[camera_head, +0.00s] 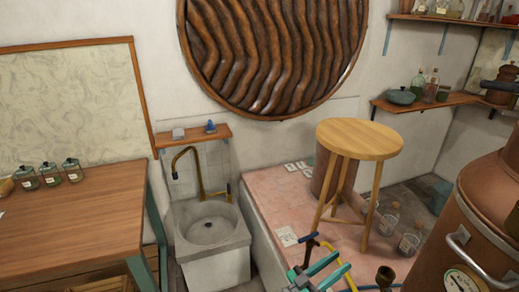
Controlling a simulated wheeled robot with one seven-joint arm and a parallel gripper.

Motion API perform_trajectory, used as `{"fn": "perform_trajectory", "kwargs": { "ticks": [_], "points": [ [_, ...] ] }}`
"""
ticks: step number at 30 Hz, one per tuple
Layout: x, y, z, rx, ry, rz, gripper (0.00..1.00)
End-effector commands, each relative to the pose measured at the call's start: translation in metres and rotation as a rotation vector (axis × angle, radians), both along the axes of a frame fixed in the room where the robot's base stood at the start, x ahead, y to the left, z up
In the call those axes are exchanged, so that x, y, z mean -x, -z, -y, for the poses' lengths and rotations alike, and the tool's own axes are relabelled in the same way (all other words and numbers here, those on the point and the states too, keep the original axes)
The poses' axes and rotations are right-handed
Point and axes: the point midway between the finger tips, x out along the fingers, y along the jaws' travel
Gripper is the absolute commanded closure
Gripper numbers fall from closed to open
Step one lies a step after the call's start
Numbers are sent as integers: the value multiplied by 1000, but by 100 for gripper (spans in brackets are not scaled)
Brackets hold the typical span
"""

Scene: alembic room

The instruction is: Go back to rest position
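The task names no object. My gripper and arm do not show clearly in the head view, so their pose and whether the gripper is open or shut cannot be seen. A round wooden stool (360,138) stands upright on the pink tiled platform (275,190). A stone sink (210,228) with a brass tap (190,168) stands left of it.
A wooden table (70,225) with several jars is at left. A large copper vessel (480,220) with a gauge fills the right. Teal bars and a blue-handled part (318,268) are at bottom centre.

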Motion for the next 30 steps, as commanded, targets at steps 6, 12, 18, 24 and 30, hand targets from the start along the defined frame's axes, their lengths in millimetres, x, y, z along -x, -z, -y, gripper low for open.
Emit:
{"fn": "perform_trajectory", "kwargs": {
  "ticks": [6,12,18,24,30],
  "points": [
    [18,-79,55,213,-43,72,67],
    [33,-134,69,383,-132,103,67],
    [48,-164,60,518,-252,95,67],
    [64,-165,36,603,-395,52,67],
    [85,-143,6,632,-552,-17,67]
  ]
}}
